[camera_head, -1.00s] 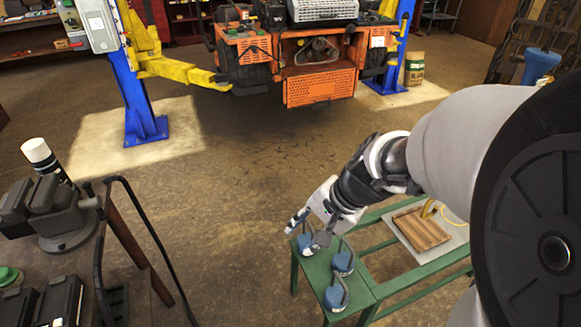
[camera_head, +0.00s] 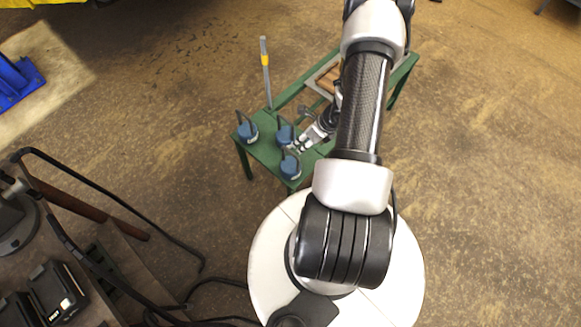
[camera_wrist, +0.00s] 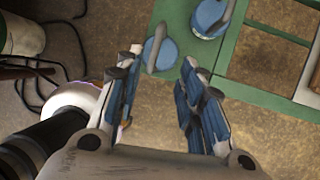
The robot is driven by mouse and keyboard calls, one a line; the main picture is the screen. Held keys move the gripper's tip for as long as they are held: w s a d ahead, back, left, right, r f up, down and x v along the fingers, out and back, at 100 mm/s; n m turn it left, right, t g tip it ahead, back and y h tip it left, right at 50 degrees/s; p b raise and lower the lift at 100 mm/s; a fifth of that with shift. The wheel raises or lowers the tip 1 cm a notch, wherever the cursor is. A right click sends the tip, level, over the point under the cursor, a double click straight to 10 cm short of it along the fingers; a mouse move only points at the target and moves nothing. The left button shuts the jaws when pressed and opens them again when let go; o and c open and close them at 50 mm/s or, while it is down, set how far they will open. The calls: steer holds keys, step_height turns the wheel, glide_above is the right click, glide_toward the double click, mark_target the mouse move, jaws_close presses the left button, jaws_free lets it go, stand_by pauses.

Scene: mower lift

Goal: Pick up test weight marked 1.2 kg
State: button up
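Three blue weights with dark upright handles stand on a green bench (camera_head: 262,152) in the head view: a left weight (camera_head: 248,134), a middle weight (camera_head: 284,137) and a near weight (camera_head: 290,168). No mark on them is readable, so I cannot tell which is the 1.2 kg one. My gripper (camera_head: 302,146) is right beside the middle and near weights. In the wrist view my gripper (camera_wrist: 161,57) is open and empty. One weight (camera_wrist: 160,55) shows between its fingertips, apparently beyond them. Another weight (camera_wrist: 210,17) shows at the top right.
A grey post with a yellow band (camera_head: 265,72) rises at the bench's far edge. A dark workbench with black cases (camera_head: 55,288) and cables is at lower left. The floor on the right is clear.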

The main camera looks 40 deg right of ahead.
steer(key=b+x, duration=0.3)
steer(key=x, duration=0.7)
steer(key=b, duration=0.2)
glide_above(288, 162)
step_height(288, 162, down, 5)
steer(key=shift+r, duration=0.1)
steer(key=shift+c, duration=0.6)
jaws_close()
steer(key=shift+a+r, duration=0.1)
